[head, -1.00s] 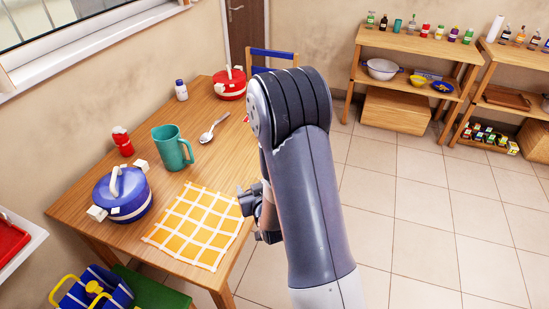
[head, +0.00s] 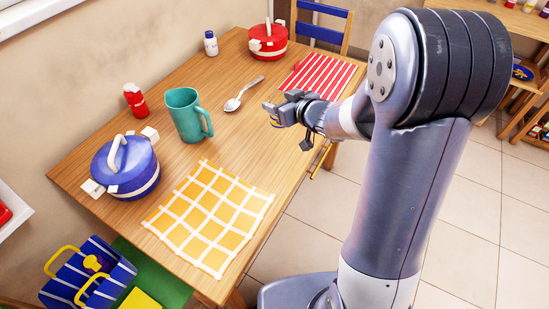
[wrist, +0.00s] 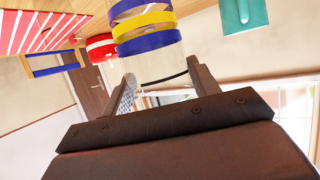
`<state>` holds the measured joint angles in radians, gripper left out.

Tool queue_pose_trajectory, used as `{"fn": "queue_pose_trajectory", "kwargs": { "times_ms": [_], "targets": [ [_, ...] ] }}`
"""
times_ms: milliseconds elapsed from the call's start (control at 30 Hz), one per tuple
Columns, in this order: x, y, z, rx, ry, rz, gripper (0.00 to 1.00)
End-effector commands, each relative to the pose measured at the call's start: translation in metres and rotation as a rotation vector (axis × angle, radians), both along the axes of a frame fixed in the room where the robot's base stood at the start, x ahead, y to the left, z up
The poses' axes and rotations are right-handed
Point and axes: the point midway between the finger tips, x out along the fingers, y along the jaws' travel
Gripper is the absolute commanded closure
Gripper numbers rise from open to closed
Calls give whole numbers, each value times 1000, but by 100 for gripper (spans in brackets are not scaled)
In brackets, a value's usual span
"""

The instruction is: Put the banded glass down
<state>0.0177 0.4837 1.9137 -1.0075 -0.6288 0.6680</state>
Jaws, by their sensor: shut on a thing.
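The banded glass (wrist: 146,30) is clear with blue and yellow bands and shows at the top middle of the wrist view. My gripper (wrist: 160,85) is shut on it, one finger on each side. In the head view my gripper (head: 274,112) is over the right part of the wooden table (head: 160,160), between the spoon and the red striped mat. The glass is mostly hidden there. I cannot tell from the head view whether its base touches the table.
A spoon (head: 243,94) and a teal jug (head: 187,117) are left of my gripper. A red striped mat (head: 318,77) and red pot (head: 268,42) lie beyond. A yellow checked mat (head: 210,218), blue pot (head: 125,168), red bottle (head: 135,100) and white bottle (head: 211,43) are also on the table.

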Motion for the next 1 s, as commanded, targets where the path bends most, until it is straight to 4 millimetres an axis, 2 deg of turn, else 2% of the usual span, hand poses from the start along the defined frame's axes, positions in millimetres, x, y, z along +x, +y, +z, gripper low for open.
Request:
{"fn": "queue_pose_trajectory", "kwargs": {
  "times_ms": [333, 500, 667, 1000],
  "targets": [
    [-7, 24, 1, -1, -4, 280, 70],
    [-16, 23, -4, 0, -1, 395, 70],
    [-20, 19, -7, 1, 2, 430, 70],
    [-21, 19, -61, 2, 4, 436, 70]
  ]
}}
